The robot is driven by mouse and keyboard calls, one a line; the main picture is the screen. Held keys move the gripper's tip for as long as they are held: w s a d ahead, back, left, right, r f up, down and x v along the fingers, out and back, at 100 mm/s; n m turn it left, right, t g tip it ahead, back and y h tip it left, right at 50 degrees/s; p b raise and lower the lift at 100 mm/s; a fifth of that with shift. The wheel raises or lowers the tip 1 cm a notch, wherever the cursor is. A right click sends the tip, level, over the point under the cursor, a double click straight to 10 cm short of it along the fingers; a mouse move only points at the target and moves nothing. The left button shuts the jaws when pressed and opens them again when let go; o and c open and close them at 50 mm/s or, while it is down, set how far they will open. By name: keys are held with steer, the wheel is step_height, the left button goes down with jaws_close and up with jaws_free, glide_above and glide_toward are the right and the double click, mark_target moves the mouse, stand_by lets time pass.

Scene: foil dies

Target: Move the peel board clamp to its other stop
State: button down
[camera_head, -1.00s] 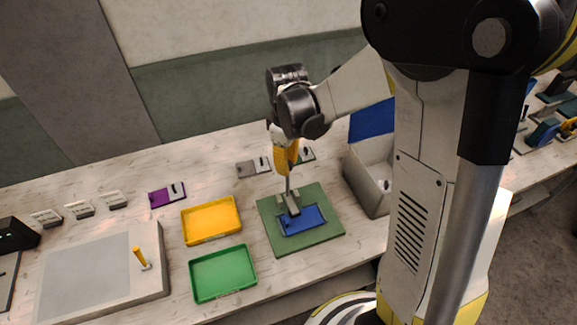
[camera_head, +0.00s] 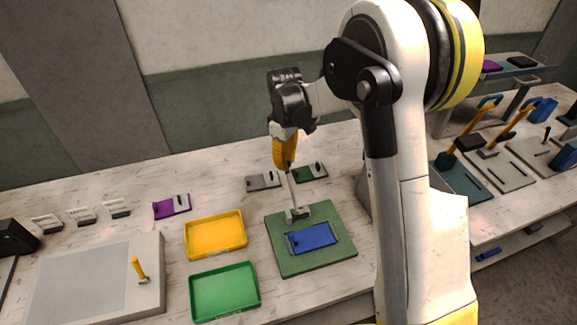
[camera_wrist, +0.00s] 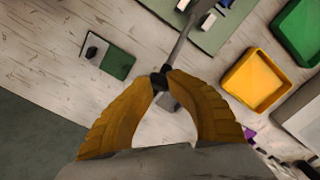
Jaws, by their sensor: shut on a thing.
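The peel board (camera_head: 284,258) is a green square on the bench, with a blue plate (camera_head: 312,237) on it. Its clamp (camera_head: 297,213) is a grey fitting with a long lever at the board's back, beside the blue plate. The lever leans up and back. My gripper (camera_head: 289,166), with yellow fingers, is shut on the lever's top end. In the wrist view my gripper (camera_wrist: 160,84) pinches a dark grip, and the grey lever (camera_wrist: 183,38) runs from it toward the board (camera_wrist: 208,38). The fingers partly hide the grip.
A yellow tray (camera_head: 189,252) and a green tray (camera_head: 194,309) stand left of the board. A pale slab (camera_head: 152,262) with a yellow handle is at left.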

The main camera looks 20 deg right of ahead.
steer(key=shift+w+f+g+b, duration=0.2)
steer(key=shift+f+g+b, duration=0.1)
steer(key=shift+f+g, duration=0.3)
steer(key=shift+f, duration=0.15)
steer(key=shift+w+a, duration=0.1)
steer(key=c, duration=1.4)
jaws_free()
steer(key=o, duration=0.3)
steer(key=shift+w+f, duration=0.15)
steer(key=shift+w, duration=0.2)
steer(key=shift+o, duration=0.2)
steer(key=shift+s+r, duration=0.2)
steer(key=shift+s, duration=0.05)
step_height(320, 180, up, 12)
steer(key=w, duration=0.1)
steer(key=shift+w, duration=0.35)
steer(key=shift+f, duration=0.1)
